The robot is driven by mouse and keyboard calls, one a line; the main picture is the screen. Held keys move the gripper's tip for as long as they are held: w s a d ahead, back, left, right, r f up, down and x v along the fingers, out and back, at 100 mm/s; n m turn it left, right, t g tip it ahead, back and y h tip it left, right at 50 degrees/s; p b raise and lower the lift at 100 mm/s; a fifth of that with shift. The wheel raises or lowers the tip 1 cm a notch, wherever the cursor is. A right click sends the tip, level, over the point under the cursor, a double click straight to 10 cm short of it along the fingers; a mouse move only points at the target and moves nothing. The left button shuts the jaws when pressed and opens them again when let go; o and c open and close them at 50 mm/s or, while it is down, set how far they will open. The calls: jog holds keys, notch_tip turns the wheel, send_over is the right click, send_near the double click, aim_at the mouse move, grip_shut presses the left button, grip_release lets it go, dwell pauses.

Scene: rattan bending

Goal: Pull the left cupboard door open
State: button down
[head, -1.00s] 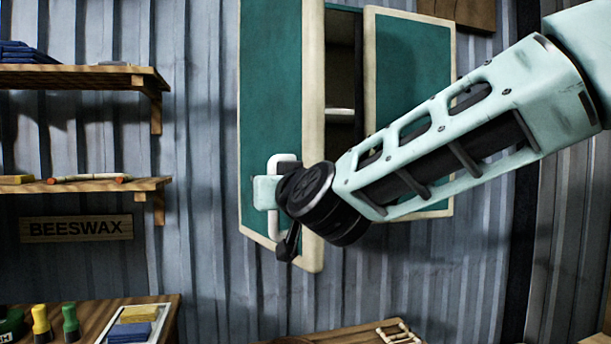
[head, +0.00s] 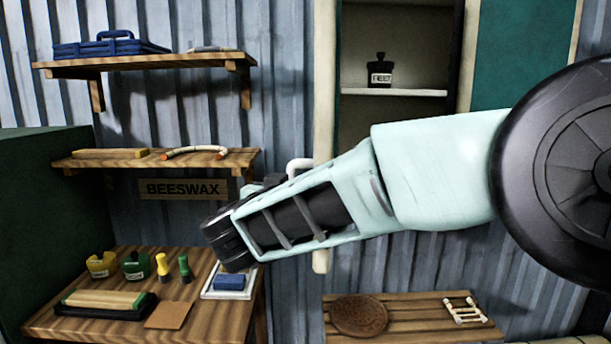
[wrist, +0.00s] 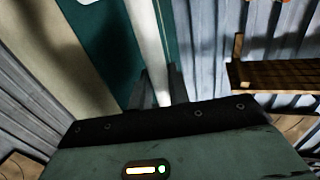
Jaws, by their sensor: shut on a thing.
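The left cupboard door (head: 326,90) stands swung out, and the head view shows mostly its cream edge. Its teal face (wrist: 108,45) and pale upright handle (wrist: 149,40) show in the wrist view. The handle (head: 299,166) shows in part above my forearm in the head view. My gripper (wrist: 161,88) is shut on this handle, with a dark finger on each side of it. In the head view my wrist and forearm hide most of the gripper. The cupboard interior (head: 405,35) is exposed, with a labelled black jar (head: 379,72) on a white shelf.
The teal right door (head: 522,50) is right of the opening. Two wall shelves (head: 150,60) and a BEESWAX sign (head: 184,189) are at left. Below stands a bench (head: 190,325) with pots and a tray; a slatted table (head: 425,330) is at lower right.

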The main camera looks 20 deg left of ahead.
jog(key=shift+w+a+r, duration=0.1)
jog(key=shift+a+r, duration=0.05)
jog(key=shift+a, duration=0.1)
jog(key=c, duration=1.4)
grip_release()
jog(key=s+b, duration=0.5)
jog(key=s, duration=1.2)
jog(key=shift+s+b, duration=0.2)
jog(key=shift+b, duration=0.1)
